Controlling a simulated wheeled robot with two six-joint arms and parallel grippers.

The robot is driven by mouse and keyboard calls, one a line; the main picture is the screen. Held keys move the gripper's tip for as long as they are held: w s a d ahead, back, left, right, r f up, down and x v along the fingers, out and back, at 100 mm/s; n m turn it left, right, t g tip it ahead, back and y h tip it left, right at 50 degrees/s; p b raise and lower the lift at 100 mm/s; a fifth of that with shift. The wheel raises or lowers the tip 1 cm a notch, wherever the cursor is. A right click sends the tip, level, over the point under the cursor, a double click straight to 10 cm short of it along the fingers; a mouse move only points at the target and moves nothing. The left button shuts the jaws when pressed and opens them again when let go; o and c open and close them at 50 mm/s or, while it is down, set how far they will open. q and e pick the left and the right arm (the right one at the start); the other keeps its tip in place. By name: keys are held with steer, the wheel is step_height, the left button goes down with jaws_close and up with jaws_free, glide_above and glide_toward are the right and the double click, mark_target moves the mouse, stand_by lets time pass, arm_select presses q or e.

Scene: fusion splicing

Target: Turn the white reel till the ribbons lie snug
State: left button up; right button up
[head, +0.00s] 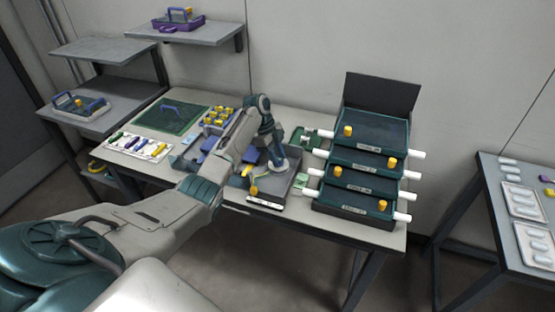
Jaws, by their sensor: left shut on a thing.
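My left arm reaches over the table, and its gripper (279,164) points down into the grey open tray (226,186). The gripper is shut on what looks like the white reel; its fingertips and most of the reel are too small and covered to make out. Pale and yellow curved strands (246,170), probably the ribbons, lie in the tray just left of the gripper. I cannot tell how tightly they lie. My right gripper is not in view.
A stack of dark trays (360,180) with white end rods and yellow knobs stands right of the grey tray. Left are a green mat (171,118), a white card with coloured pieces (139,147) and a group of yellow-topped parts (219,116). A side table (520,220) stands far right.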

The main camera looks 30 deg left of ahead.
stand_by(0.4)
arm_select(q)
steer(key=o, duration=1)
steer(key=b+v, duration=0.3)
steer(key=v, duration=0.7)
steer(key=shift+a+r, duration=0.15)
steer(key=shift+r, duration=0.25)
steer(key=shift+f, duration=0.1)
